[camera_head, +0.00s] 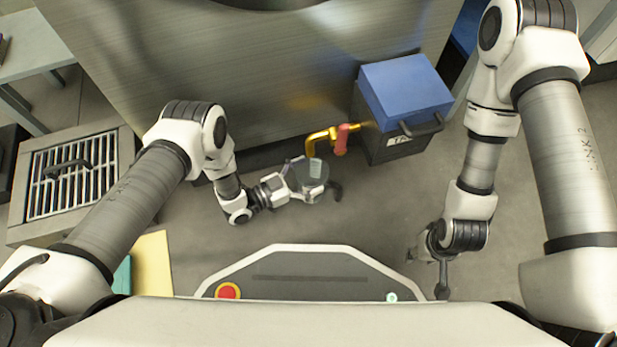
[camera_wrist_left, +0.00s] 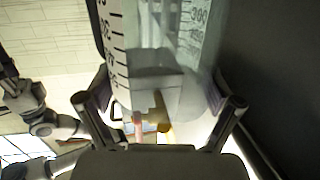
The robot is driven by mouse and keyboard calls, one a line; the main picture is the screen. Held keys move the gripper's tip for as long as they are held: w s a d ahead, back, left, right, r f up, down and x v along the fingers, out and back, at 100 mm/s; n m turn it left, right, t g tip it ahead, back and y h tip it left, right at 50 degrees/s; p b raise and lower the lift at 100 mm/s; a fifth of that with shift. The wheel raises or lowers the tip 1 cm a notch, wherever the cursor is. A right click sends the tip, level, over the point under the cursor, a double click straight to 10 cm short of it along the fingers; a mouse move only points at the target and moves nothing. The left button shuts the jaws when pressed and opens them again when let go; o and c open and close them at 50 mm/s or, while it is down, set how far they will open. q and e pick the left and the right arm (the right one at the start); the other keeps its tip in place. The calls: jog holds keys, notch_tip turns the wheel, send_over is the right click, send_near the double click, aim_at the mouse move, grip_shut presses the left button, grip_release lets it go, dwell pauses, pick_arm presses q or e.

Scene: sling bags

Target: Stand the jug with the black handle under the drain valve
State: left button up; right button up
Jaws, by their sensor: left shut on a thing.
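The clear jug (camera_head: 322,170) with the black handle (camera_head: 336,191) is held in my left gripper (camera_head: 297,182), in front of the metal tank. In the left wrist view, the jug (camera_wrist_left: 165,50) with its printed scale fills the space between both fingers (camera_wrist_left: 160,112). The drain valve (camera_head: 328,135) is a yellow pipe with a red grip, just beyond the jug. Its bent end is close to the jug's far rim; I cannot tell whether it is over the opening. My right gripper (camera_head: 440,272) is low at the right, away from the jug; its jaws are unclear.
A dark bin with a blue top (camera_head: 405,88) and black handle stands right of the valve. The large metal tank (camera_head: 240,70) rises behind. A framed floor grate (camera_head: 72,175) lies at the left, with a yellow sheet (camera_head: 153,265) nearer. Floor around the jug is clear.

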pick_arm(q)
jog(key=shift+r, duration=0.1)
jog(key=shift+f, duration=0.2)
jog(key=o, duration=1.2)
jog(key=shift+o, duration=0.2)
jog(key=shift+r, duration=0.1)
jog(key=p+v, duration=0.4)
jog(key=v, duration=0.8)
jog(key=shift+p, duration=0.35)
